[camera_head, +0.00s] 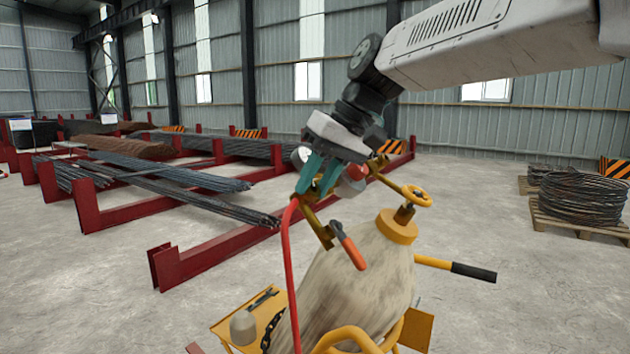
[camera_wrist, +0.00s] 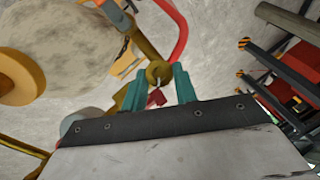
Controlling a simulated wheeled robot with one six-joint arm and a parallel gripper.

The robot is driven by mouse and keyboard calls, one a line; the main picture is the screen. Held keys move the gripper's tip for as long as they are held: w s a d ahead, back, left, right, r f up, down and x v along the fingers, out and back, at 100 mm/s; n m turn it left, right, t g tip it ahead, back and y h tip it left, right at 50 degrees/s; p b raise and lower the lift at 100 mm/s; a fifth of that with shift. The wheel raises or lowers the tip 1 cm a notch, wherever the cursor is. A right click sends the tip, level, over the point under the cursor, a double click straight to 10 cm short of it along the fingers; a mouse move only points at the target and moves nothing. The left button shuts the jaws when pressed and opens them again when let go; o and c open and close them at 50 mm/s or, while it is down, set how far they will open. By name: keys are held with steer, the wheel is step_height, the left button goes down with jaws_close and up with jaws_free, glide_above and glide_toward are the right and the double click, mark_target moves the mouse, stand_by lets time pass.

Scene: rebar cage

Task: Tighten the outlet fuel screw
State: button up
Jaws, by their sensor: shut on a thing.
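My gripper (camera_head: 316,176) has teal fingers and reaches down to the brass regulator (camera_head: 319,225) beside the neck of a tall, worn cylinder (camera_head: 365,275). In the wrist view, the fingers (camera_wrist: 158,84) stand on either side of a round brass screw (camera_wrist: 158,71) and are shut on it. A small red part (camera_wrist: 157,98) shows between the fingers. The red hose (camera_head: 288,260) runs down from beside the fingers. In the head view the fingers hide the screw.
The yellow cart (camera_head: 245,312) has a black-gripped handle (camera_head: 472,272). Red racks (camera_head: 210,258) with rebar stand at left, and wire coils (camera_head: 580,197) at right. Floor between is clear.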

steer(key=m+y, duration=0.1)
steer(key=m, duration=0.2)
steer(key=shift+w+d+g+y, duration=0.1)
steer(key=shift+d+g+y, duration=0.1)
steer(key=shift+g+y, duration=0.15)
steer(key=m+y, duration=0.1)
steer(key=m, duration=0.1)
steer(key=m+y, duration=0.1)
steer(key=m, duration=0.1)
steer(key=shift+d+f, duration=0.15)
steer(key=shift+f, duration=0.05)
steer(key=m+y, duration=0.1)
steer(key=m, duration=0.2)
steer(key=shift+d+f+m+y, duration=0.1)
steer(key=shift+m+y, duration=0.2)
steer(key=shift+y, duration=0.05)
steer(key=shift+f+m+t+y, duration=0.1)
steer(key=shift+m+t+y, duration=0.25)
steer(key=shift+m, duration=0.6)
steer(key=shift+f+m+t+y, duration=0.1)
steer(key=shift+m+t+y, duration=0.25)
steer(key=shift+m, duration=0.6)
steer(key=o, duration=1)
steer(key=shift+c, duration=0.2)
